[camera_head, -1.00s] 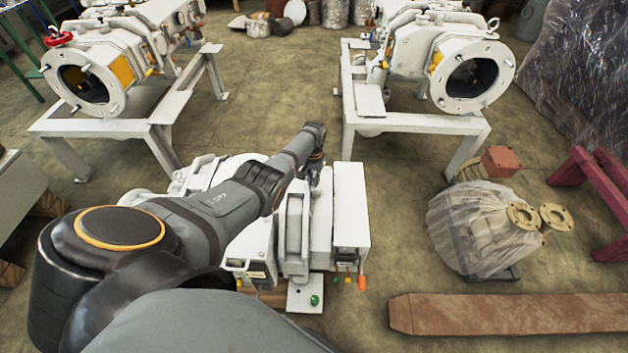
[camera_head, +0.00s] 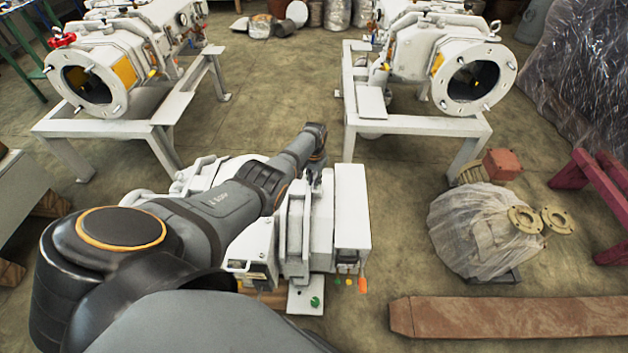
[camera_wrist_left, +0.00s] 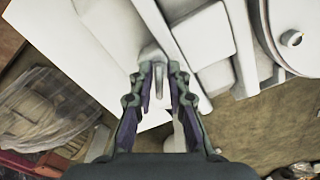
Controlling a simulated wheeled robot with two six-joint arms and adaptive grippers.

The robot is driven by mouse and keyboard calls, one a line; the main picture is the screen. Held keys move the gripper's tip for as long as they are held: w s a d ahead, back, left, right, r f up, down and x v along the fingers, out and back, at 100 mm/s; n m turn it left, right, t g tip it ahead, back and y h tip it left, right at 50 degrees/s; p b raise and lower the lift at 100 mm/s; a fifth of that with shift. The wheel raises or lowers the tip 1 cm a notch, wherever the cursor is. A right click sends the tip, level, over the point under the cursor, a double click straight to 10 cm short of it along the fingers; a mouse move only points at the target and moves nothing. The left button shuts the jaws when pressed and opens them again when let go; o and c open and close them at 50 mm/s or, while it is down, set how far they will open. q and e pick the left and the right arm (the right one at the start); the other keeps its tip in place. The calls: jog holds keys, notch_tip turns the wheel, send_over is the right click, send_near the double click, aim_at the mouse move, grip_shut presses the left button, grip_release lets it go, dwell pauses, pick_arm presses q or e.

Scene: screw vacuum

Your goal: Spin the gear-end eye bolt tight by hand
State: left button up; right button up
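The white vacuum pump (camera_head: 350,215) stands in front of me in the head view, and my left arm reaches over it. My left gripper (camera_head: 314,178) is small there, pointing down at the pump's top. In the left wrist view, my left gripper (camera_wrist_left: 160,68) has its two fingers apart. A pale eye bolt (camera_wrist_left: 153,52) sits at and between the fingertips, against the white housing (camera_wrist_left: 115,28). A gap seems to show beside each finger, but contact is hard to judge. The bolt's seat is hidden. My right gripper is in neither view.
Two more pumps (camera_head: 95,75) (camera_head: 465,70) stand on white frames behind. A plastic-wrapped part (camera_head: 470,225) and a wooden beam (camera_head: 510,314) lie on the floor at right. Dark red stands (camera_head: 600,195) are at the right edge. Floor between the frames is clear.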

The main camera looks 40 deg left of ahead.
pick_arm(q)
jog(key=shift+o, duration=0.9)
jog(key=shift+f, duration=0.1)
notch_tip(320, 180, up, 12)
jog(key=shift+s, duration=0.1)
